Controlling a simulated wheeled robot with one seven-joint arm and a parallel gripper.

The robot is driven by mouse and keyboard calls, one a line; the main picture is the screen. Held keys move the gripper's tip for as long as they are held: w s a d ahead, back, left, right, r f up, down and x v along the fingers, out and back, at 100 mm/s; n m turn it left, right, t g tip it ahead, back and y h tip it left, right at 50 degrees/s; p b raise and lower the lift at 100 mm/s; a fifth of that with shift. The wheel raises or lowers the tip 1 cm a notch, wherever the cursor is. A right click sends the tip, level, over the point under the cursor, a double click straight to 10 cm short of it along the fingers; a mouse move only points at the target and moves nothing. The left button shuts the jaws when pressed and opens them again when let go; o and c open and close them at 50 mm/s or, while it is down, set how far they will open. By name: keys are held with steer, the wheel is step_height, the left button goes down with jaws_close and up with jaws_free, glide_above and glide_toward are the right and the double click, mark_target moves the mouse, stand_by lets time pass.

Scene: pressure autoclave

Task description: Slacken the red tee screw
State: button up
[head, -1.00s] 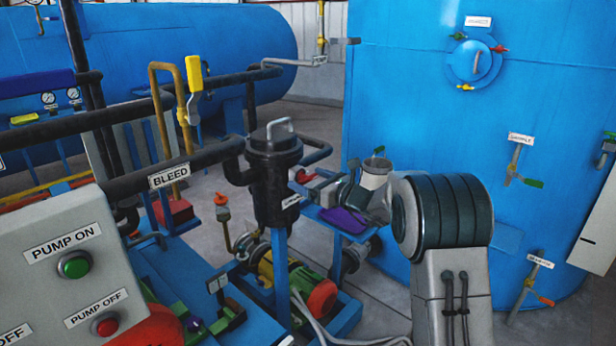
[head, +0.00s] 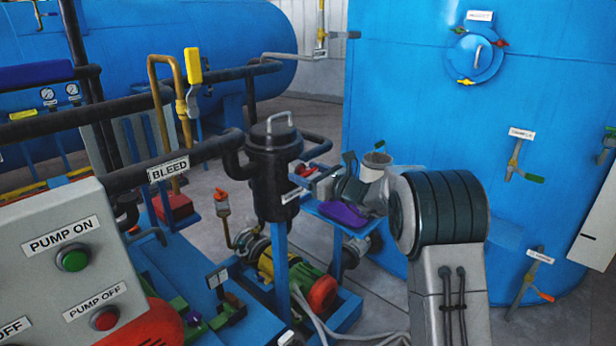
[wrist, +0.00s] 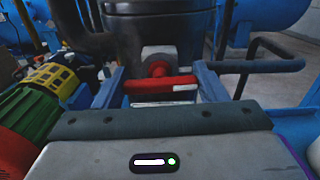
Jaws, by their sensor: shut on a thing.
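The red tee screw (wrist: 158,82) shows in the wrist view, its crossbar lying nearly level and its round stem pointing into a light fitting on the black filter vessel (wrist: 160,27). My gripper (wrist: 163,92) is shut on the tee screw, with a blue finger at each side of the crossbar. In the head view the black filter vessel (head: 272,180) stands upright at the centre, with a metal handle on its lid. My gripper reaches its right side there, and the screw is small and mostly hidden.
A large blue tank (head: 430,90) with a round hatch (head: 474,61) stands behind my arm. The black BLEED pipe (head: 210,152) runs into the vessel from the left. A grey pump panel (head: 60,260) is at front left. A dark pipe (wrist: 255,66) bends close to my gripper's right.

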steer(key=n+b, duration=0.1)
steer(key=b, duration=0.2)
steer(key=f+n+b, duration=0.1)
steer(key=n+b, duration=0.1)
steer(key=b, duration=0.2)
steer(key=n+b, duration=0.4)
steer(key=b, duration=0.2)
steer(key=n+b, duration=0.4)
steer(key=b, duration=0.2)
steer(key=shift+r+n, duration=0.15)
steer(key=shift+n, duration=0.15)
steer(key=n+b, duration=0.3)
steer(key=b, duration=0.1)
steer(key=shift+n+b, duration=0.3)
steer(key=shift+b, duration=0.1)
steer(key=n+b, duration=0.3)
steer(key=shift+n, duration=0.3)
steer(key=n+b, duration=0.3)
steer(key=shift+n, duration=0.3)
steer(key=n+b, duration=0.2)
steer(key=n, duration=0.1)
steer(key=shift+n, duration=0.3)
steer(key=shift+r+n+b, duration=0.15)
steer(key=shift+n+b, duration=0.55)
steer(key=shift+n, duration=0.8)
